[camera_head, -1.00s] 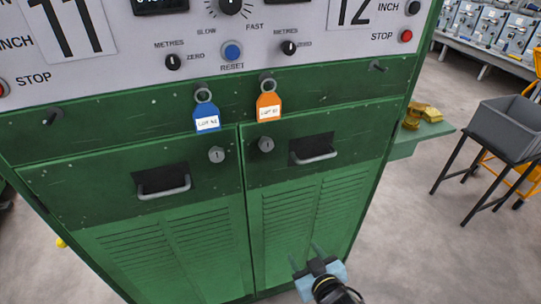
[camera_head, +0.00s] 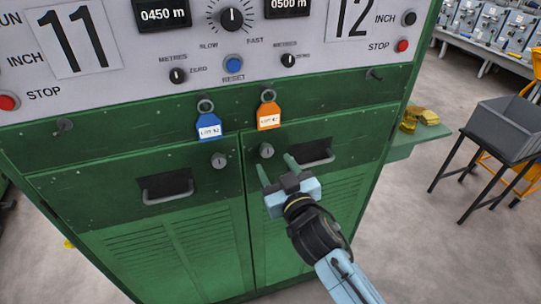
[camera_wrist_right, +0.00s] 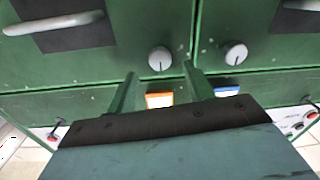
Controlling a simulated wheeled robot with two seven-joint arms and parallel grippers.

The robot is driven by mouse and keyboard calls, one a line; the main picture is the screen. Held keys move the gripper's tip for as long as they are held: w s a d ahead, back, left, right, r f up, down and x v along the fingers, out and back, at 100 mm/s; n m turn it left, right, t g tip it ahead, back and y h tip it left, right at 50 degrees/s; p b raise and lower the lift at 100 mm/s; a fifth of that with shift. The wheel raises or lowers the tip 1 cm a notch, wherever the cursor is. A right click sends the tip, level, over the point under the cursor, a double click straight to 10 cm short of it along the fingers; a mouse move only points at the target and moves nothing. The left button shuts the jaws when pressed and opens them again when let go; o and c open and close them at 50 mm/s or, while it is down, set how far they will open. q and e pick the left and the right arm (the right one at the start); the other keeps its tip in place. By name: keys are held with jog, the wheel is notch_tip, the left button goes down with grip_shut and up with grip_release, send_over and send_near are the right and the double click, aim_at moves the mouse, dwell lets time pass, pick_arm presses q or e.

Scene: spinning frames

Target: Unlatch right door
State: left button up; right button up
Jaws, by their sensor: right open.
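The right door (camera_head: 300,220) of the green cabinet is closed, level with the left door (camera_head: 170,240). Its round silver latch knob (camera_head: 266,150) sits at the door's upper inner corner. In the right wrist view the knob (camera_wrist_right: 160,58) shows just beyond and between my fingertips, apart from them. My right gripper (camera_head: 276,166) is open and empty, just below the knob in the head view. The right door's pull handle (camera_head: 318,157) is partly behind a finger. My left gripper is not in view.
A matching knob (camera_head: 219,160) is on the left door. A blue tag (camera_head: 208,127) and an orange tag (camera_head: 269,117) hang above the doors. The control panel (camera_head: 130,60) is higher up. A green side shelf (camera_head: 420,136) and a grey bin (camera_head: 505,125) stand to the right.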

aim_at(268, 154)
jog(key=shift+x, duration=2)
grip_shut()
